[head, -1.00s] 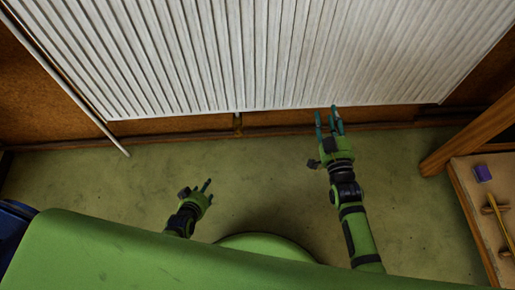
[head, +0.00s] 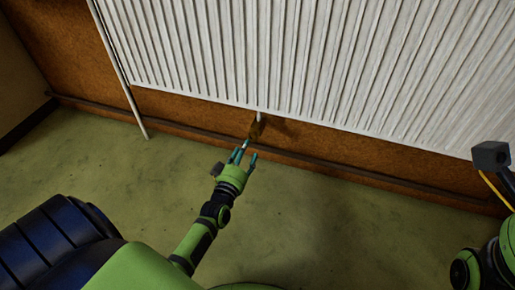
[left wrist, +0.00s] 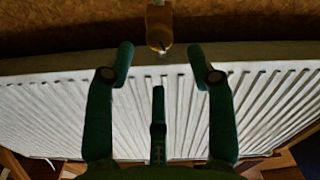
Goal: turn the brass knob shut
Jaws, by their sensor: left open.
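The brass knob (head: 255,129) sits just below the bottom edge of the white ribbed radiator (head: 290,60), on a short pale stem. In the left wrist view the knob (left wrist: 159,28) is centred near the top, beyond the fingertips and lined up with the space between them. My left gripper (head: 246,153) reaches up from below, with its fingers spread and close to the knob. Its teal fingers (left wrist: 161,60) are wide apart with nothing between them. I cannot tell in the head view whether a fingertip touches the knob. My right gripper cannot be made out.
A pale pipe (head: 122,70) runs down the radiator's left side to the floor. A dark rail (head: 330,170) runs along the brown wall's foot. A dark grey block (head: 490,155) shows at the right edge. The green floor (head: 120,175) is clear.

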